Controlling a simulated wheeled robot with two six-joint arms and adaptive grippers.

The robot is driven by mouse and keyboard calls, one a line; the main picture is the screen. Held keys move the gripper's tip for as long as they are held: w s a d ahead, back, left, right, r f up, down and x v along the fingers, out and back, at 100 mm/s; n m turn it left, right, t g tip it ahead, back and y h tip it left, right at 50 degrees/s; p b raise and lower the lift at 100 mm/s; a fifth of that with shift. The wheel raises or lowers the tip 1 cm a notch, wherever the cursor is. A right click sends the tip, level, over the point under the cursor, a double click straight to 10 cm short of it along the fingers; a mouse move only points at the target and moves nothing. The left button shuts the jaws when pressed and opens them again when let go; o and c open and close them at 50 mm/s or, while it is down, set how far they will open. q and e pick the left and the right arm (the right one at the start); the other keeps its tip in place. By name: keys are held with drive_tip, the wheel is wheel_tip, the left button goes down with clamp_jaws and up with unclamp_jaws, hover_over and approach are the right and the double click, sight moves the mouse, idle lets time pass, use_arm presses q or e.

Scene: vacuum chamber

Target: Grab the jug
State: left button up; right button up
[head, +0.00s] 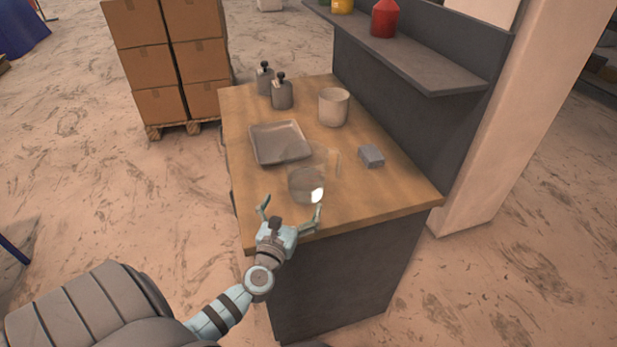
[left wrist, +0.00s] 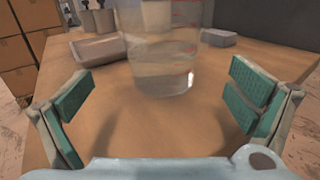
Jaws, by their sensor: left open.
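The jug looks like a clear glass vessel with clear liquid in its lower part (head: 307,186). It stands upright on the wooden table near the front edge. In the left wrist view the jug (left wrist: 165,55) is ahead, between the two fingers but beyond their tips, with red marks on its side. My left gripper (head: 290,210) is open and empty at the table's front edge, just short of the jug. Its green-padded fingers (left wrist: 168,95) are spread wide, one on each side. My right gripper is not in view.
On the wooden table (head: 370,200) are a grey tray (head: 280,161), a white container (head: 333,107), two dark-topped bottles (head: 282,93) and a small grey block (head: 371,156). A grey shelf (head: 420,60) with a red bottle (head: 384,18) borders the right. Stacked boxes (head: 155,65) stand behind left.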

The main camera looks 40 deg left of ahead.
use_arm(q)
drive_tip(key=b, duration=0.1)
approach(311, 162)
drive_tip(key=x, duration=0.5)
drive_tip(key=shift+f, duration=0.25)
drive_tip(key=shift+s, duration=0.15)
drive_tip(key=c, duration=1.3)
drive_tip(key=shift+r, duration=0.1)
drive_tip(key=shift+c, duration=0.7)
